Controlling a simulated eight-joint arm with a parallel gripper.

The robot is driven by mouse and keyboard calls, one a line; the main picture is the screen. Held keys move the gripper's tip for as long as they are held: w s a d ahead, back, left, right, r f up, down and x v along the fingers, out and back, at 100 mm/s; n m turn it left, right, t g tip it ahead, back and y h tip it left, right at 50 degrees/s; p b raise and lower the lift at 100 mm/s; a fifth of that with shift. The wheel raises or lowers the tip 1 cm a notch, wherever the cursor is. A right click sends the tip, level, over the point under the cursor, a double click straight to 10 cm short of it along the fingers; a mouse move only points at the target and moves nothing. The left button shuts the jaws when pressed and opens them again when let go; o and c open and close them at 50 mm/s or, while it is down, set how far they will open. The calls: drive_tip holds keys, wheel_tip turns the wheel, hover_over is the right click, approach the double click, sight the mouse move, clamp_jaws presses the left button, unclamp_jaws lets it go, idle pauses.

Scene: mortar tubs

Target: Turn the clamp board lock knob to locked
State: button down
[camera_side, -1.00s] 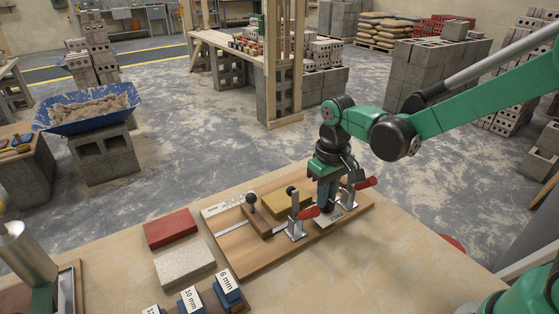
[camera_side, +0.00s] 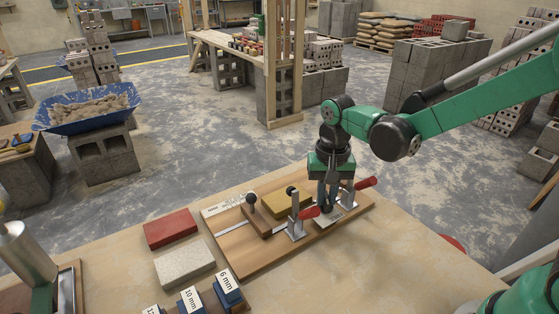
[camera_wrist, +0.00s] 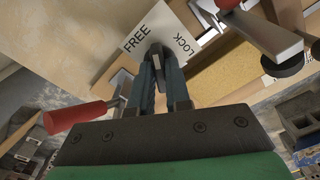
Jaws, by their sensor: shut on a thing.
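The clamp board (camera_side: 250,262) is a wooden board on the bench. A white plate (camera_side: 331,221) on its right part carries the words FREE and LOCK, readable on the plate in the wrist view (camera_wrist: 165,22). My gripper (camera_side: 327,206) points down at this plate between two red-handled clamps. In the wrist view its fingers (camera_wrist: 158,55) are shut on the dark lock knob (camera_wrist: 156,49), at the plate's edge between the two words. The fingers hide much of the knob, and I cannot tell which word it points to.
Red-handled toggle clamps (camera_side: 297,222) and (camera_side: 349,190) stand close on both sides of my gripper. A yellow block (camera_side: 288,205) and a wooden bar with a black knob (camera_side: 255,214) lie left on the board.

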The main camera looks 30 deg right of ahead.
drive_tip(key=m, duration=0.5)
drive_tip(key=shift+m, duration=0.3)
drive_tip(key=m, duration=0.5)
drive_tip(key=shift+m, duration=0.3)
drive_tip(key=c, duration=0.8)
unclamp_jaws()
drive_tip(key=shift+c, duration=0.2)
drive_tip(key=shift+r, duration=2.85)
